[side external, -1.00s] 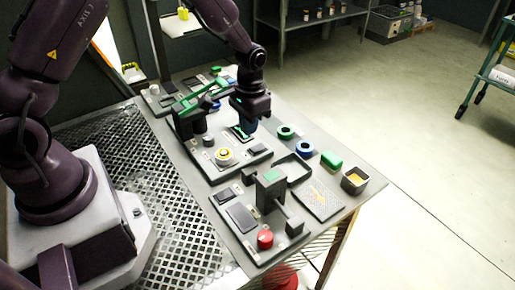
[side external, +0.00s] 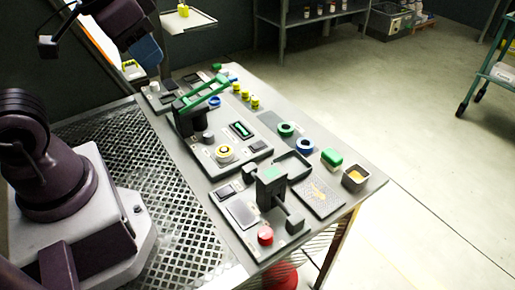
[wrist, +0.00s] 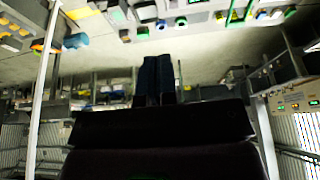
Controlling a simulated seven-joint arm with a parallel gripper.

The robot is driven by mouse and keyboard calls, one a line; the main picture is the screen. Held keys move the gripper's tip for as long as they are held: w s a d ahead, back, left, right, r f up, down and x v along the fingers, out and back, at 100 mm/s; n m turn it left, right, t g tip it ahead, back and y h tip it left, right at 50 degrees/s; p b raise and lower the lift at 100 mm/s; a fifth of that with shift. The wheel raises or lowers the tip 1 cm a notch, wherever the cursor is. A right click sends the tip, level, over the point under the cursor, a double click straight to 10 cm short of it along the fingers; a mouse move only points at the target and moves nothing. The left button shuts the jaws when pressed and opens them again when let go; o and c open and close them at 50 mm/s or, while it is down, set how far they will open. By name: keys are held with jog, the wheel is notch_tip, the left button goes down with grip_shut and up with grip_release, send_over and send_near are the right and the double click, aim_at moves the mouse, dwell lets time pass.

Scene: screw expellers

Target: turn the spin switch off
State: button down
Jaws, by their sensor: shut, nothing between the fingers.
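The middle panel (side external: 250,151) on the bench carries a rocker or slot switch with a green-lit face (side external: 241,130), a dark square pad (side external: 259,146) and a white and yellow round button (side external: 224,154). The labels are too small to read, so I cannot tell which one is the spin switch, nor its on or off state. My gripper (side external: 147,55) is raised at the upper left, well away from the panel, with its blue fingers pointing down. In the wrist view its dark blue fingers (wrist: 159,80) are together and empty.
A black press with a green top (side external: 270,178) and a red knob (side external: 265,236) stand at the front. A green lever (side external: 205,94) rises behind the middle panel. Green and blue rings, yellow pieces and a green box (side external: 331,157) lie along the right side.

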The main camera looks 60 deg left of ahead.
jog(key=shift+s+d+r+t, duration=0.15)
jog(key=shift+r+t, duration=0.1)
jog(key=shift+r, duration=0.2)
jog(key=shift+s+a+r+t, duration=0.15)
jog(key=shift+r+t, duration=0.1)
jog(key=shift+r, duration=0.2)
jog(key=shift+d, duration=0.15)
jog(key=w+f+n+g+y, duration=0.1)
jog(key=w+f+n+g, duration=0.2)
jog(key=w+f+n, duration=0.6)
jog(key=w+f+n+g+y, duration=0.2)
jog(key=w+f+n, duration=0.6)
jog(key=w, duration=0.6)
jog(key=shift+a+f+n+g, duration=0.25)
jog(key=shift+f+n+g, duration=0.2)
jog(key=shift+g, duration=0.15)
